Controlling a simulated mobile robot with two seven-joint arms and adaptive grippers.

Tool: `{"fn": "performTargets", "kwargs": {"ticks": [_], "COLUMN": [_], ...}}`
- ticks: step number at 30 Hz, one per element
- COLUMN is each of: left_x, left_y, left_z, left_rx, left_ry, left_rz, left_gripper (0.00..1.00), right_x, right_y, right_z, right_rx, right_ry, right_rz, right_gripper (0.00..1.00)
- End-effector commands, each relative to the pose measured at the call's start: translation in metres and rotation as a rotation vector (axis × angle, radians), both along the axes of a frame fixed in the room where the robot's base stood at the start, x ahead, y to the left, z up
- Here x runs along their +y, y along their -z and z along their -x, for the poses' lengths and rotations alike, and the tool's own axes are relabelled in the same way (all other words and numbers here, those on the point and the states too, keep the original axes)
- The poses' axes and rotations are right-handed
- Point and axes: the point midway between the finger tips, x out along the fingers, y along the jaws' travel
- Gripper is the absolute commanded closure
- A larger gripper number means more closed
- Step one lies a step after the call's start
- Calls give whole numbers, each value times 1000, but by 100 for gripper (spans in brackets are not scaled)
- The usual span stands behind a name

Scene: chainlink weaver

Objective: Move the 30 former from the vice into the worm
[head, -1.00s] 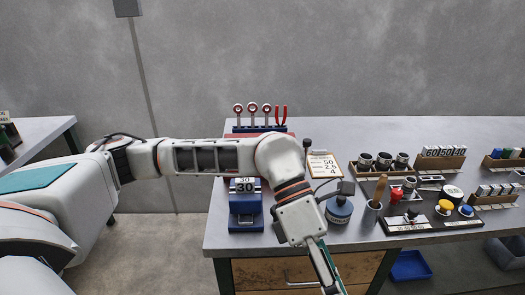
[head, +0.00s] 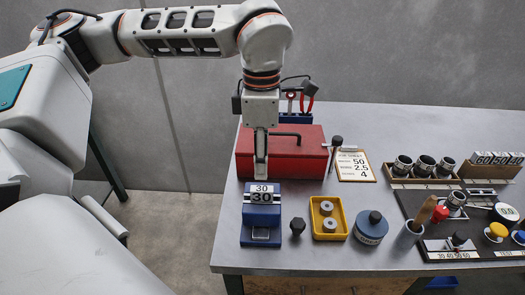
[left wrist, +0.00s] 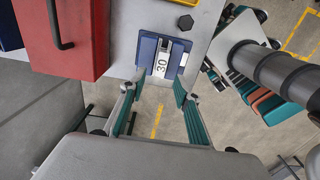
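The 30 former (head: 261,190) is a pale block marked 30, seated upright in the blue vice (head: 262,224) at the table's front left. In the left wrist view the former (left wrist: 163,66) sits between the blue sides of the vice (left wrist: 146,50). My left gripper (head: 261,172) points down just above the former, apparently without touching it. In the left wrist view its teal-padded fingers (left wrist: 154,88) are spread, with nothing between them. My right gripper is not in view. I cannot tell for sure which part is the worm.
A red toolbox (head: 302,156) stands close behind the vice. A yellow tray (head: 343,232) with metal rollers, a black knob (head: 297,227) and a blue round tin (head: 370,226) stand to its right. A black board (head: 478,247) with coloured knobs lies further right.

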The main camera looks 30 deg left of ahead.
Motion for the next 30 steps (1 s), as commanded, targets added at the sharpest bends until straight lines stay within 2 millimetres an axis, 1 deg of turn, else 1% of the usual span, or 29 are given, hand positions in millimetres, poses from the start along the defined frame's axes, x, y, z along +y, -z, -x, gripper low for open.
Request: {"fn": "performTargets", "kwargs": {"ticks": [1, 5, 13, 16, 19, 24, 29, 30], "left_x": [0, 0, -1, -1, -1, -1, -1, -1], "left_y": [5, 18, 62, 79, 90, 93, 92, 92], "left_z": [0, 0, 0, 1, 0, 0, 0, 0], "left_rx": [1, 2, 9, 11, 5, 2, 1, 0], "left_ry": [0, 1, 2, 2, 3, 1, 1, 1], "left_rz": [1, 1, 1, 2, 2, 2, 3, 2], "left_gripper": [68, 68, 68, 68, 68, 68, 68, 78], "right_x": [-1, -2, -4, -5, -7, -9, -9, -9], "right_y": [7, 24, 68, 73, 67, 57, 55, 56], "right_z": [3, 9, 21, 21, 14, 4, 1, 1], "right_rx": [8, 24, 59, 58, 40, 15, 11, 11], "right_ry": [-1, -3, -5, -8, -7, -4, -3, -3], "right_rz": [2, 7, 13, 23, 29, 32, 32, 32], "right_gripper": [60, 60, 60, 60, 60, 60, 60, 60]}}
